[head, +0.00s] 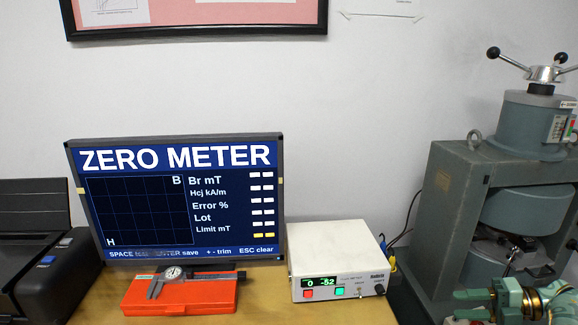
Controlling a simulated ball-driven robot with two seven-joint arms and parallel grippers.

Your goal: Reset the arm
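My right gripper (458,306) shows at the bottom right, in green with brass-coloured parts. Its two fingers point left and look apart, with nothing seen between them. It is in front of the grey-green magnet machine (445,210), to the right of the white meter box (335,255). The lower part of the gripper is cut off by the picture edge. My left gripper is not in view.
A monitor (178,200) reading "ZERO METER" stands on the wooden table (270,305). A dial caliper (172,275) lies on an orange case (195,297) before it. A black printer (38,245) is at the left. The meter display reads about 0 and -52.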

